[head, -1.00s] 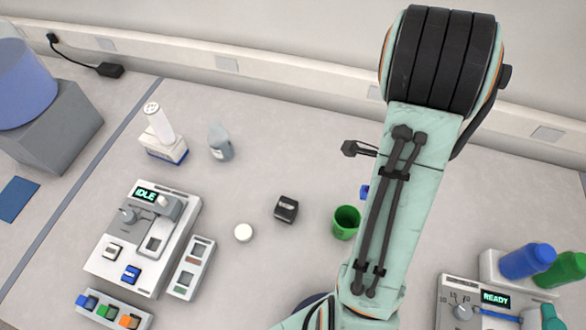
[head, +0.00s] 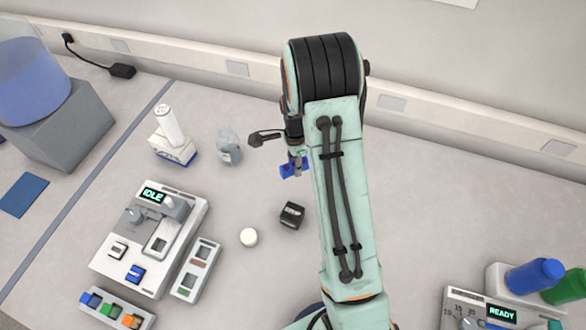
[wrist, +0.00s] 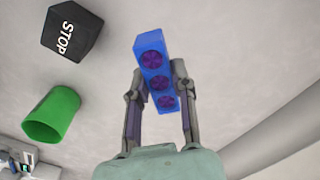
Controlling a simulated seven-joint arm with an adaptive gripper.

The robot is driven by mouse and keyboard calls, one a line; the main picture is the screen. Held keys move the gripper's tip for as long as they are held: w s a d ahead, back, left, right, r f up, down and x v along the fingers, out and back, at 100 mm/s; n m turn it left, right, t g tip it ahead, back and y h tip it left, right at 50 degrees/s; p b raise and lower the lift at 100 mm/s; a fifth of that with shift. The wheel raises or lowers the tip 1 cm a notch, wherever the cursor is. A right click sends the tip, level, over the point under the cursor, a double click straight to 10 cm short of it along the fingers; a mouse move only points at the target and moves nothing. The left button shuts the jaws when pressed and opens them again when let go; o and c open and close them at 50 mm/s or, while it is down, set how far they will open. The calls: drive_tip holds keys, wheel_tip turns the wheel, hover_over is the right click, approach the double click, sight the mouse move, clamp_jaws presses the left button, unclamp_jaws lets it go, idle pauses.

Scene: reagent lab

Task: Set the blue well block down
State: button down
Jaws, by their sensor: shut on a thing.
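The blue well block (wrist: 152,58) shows in the wrist view with three dark purple round wells in a row. My gripper (wrist: 159,80) is shut on it, with one finger along each side. In the head view the blue well block (head: 292,169) hangs just left of my arm, below my gripper (head: 296,155), and is partly hidden. I cannot tell its exact height, but bench shows around it.
A dark STOP block (head: 292,214) and a white round cap (head: 249,237) lie on the bench. The IDLE device (head: 120,255) is at left. A green cup (wrist: 52,115) shows in the wrist view.

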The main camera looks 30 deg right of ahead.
drive_tip(key=w+f, duration=0.2)
drive_tip(key=shift+d+f, duration=0.3)
drive_tip(key=shift+f, duration=0.05)
drive_tip(key=shift+w+f, duration=0.2)
drive_tip(key=shift+f, duration=1.5)
drive_tip(key=c, duration=0.9)
unclamp_jaws()
drive_tip(key=shift+f, duration=0.15)
drive_tip(key=shift+c, duration=0.2)
